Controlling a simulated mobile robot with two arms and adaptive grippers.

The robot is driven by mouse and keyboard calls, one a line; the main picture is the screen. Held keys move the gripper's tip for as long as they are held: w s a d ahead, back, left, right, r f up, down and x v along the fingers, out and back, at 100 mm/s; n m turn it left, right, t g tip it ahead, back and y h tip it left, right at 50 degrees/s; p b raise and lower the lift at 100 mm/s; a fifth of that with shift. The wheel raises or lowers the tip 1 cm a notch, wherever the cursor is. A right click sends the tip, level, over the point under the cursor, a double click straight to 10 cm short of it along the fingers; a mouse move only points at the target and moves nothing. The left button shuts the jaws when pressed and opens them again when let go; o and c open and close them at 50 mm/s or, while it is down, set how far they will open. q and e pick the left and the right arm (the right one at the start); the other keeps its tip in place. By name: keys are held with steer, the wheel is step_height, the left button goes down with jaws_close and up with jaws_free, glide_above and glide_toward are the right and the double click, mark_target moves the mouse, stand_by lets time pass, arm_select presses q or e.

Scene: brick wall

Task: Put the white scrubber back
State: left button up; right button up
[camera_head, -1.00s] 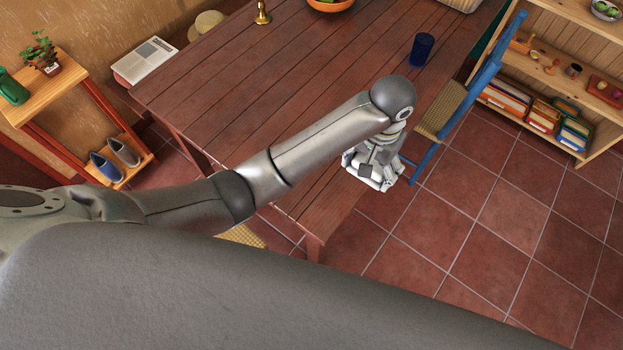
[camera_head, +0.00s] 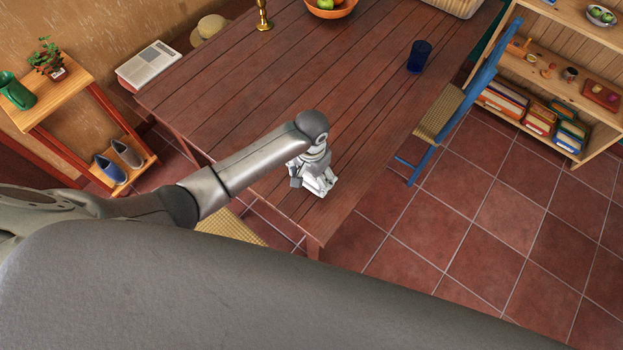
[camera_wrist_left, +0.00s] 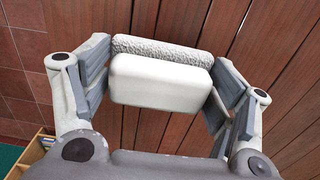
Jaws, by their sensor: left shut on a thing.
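The white scrubber (camera_wrist_left: 160,82), a rounded block with a rough, bumpy layer along its far side, fills the space between the fingers in the left wrist view. My left gripper (camera_head: 318,183) is shut on it, with a finger pad at each end. In the head view this gripper is over the front right part of the wooden table (camera_head: 235,105), near its edge. My right gripper is not in view.
A blue chair (camera_head: 450,110) stands at the table's right side. A dark blue cup (camera_head: 419,56), a brass candlestick (camera_head: 263,15) and a fruit bowl (camera_head: 331,8) stand farther back on the table. A shelf (camera_head: 555,75) is at the right. The table's middle is clear.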

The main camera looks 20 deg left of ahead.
mark_target(311, 182)
arm_select(q)
steer(key=shift+f, duration=1.45)
steer(key=shift+f, duration=0.15)
steer(key=o, duration=1)
steer(key=shift+o, duration=0.2)
step_height(311, 182, up, 12)
steer(key=shift+r, duration=0.2)
